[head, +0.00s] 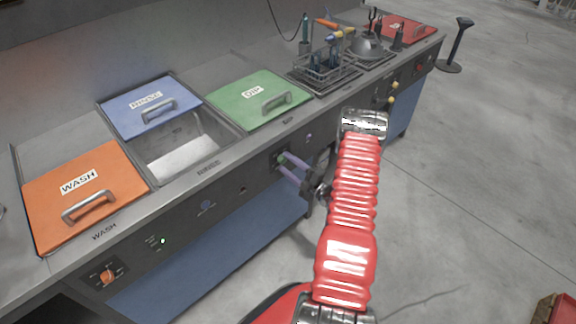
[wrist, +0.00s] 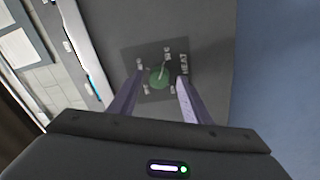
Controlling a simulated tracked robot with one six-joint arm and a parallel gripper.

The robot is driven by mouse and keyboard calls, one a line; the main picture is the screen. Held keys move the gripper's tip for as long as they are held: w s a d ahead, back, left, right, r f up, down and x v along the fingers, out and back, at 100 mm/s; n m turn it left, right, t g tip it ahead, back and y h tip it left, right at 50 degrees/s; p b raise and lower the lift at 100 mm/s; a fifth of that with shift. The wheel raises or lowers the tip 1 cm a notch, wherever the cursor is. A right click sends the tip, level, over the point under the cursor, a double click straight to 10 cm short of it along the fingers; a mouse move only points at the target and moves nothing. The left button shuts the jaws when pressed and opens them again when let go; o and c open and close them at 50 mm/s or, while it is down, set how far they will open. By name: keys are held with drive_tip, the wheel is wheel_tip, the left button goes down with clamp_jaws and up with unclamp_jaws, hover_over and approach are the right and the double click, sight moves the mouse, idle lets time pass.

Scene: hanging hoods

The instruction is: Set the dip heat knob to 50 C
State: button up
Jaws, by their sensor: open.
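The dip heat knob (wrist: 159,77) is a round green knob on a dark plate on the grey front panel. Small labels stand around it and the word HEAT is beside it, but the label numbers are too small to read. A pale pointer line on the knob shows in the wrist view. My gripper (wrist: 155,88) is open, with its two purple fingers reaching toward the panel, one on each side of the knob. In the head view my gripper (head: 283,164) is at the panel below the green DIP lid (head: 258,99), and its fingers largely hide the knob.
An orange WASH lid (head: 85,195) and a blue RINSE lid (head: 150,104) lie on the counter to the left; the rinse basin is partly open. An orange knob (head: 107,276) is at the lower left. A wire basket (head: 325,66) stands behind.

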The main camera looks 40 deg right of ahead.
drive_tip(key=s+f, duration=0.1)
drive_tip(key=s, duration=1.2)
drive_tip(key=shift+s+d, duration=0.35)
drive_tip(key=shift+d, duration=0.1)
